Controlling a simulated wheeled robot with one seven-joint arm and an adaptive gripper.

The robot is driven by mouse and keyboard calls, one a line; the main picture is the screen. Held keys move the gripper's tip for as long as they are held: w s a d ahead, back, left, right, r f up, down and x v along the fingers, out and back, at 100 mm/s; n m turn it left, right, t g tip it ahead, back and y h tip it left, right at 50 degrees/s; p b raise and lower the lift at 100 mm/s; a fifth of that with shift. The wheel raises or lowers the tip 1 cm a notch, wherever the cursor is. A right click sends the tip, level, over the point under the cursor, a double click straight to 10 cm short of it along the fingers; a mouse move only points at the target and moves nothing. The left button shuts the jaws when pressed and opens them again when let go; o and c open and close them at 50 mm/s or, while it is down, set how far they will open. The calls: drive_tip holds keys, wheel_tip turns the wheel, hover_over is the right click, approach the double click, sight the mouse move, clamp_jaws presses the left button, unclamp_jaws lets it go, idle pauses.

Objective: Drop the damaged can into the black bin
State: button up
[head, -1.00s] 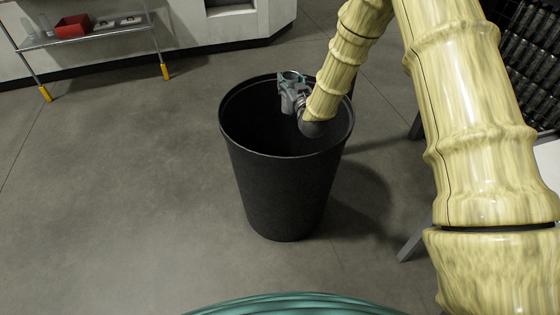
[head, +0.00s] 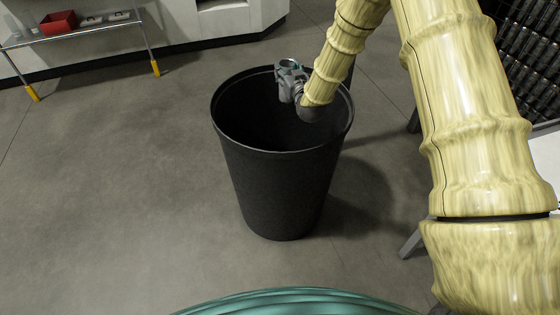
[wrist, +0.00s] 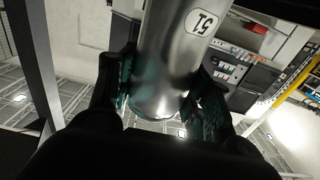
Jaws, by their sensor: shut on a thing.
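My gripper (head: 288,72) is at the far rim of the black bin (head: 275,185) in the head view, over its opening. In the wrist view my gripper (wrist: 163,98) is shut on a silver can (wrist: 172,50) with an oval label reading 51. The dark fingers, with teal pads, press on both sides of the can. In the head view the can is mostly hidden by the gripper. I cannot make out any damage on the part of the can that shows. The bin stands upright on the floor, and its inside is dark.
A metal shelf (head: 85,28) with a red box (head: 59,22) and small items stands at the back left. A rack of dark cans (head: 530,60) is at the right. The grey floor (head: 110,190) left of the bin is clear.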

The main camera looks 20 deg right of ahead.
drive_tip(key=shift+f, duration=0.65)
drive_tip(key=o, duration=0.8)
drive_tip(key=s, duration=1.2)
drive_tip(key=shift+d, duration=0.2)
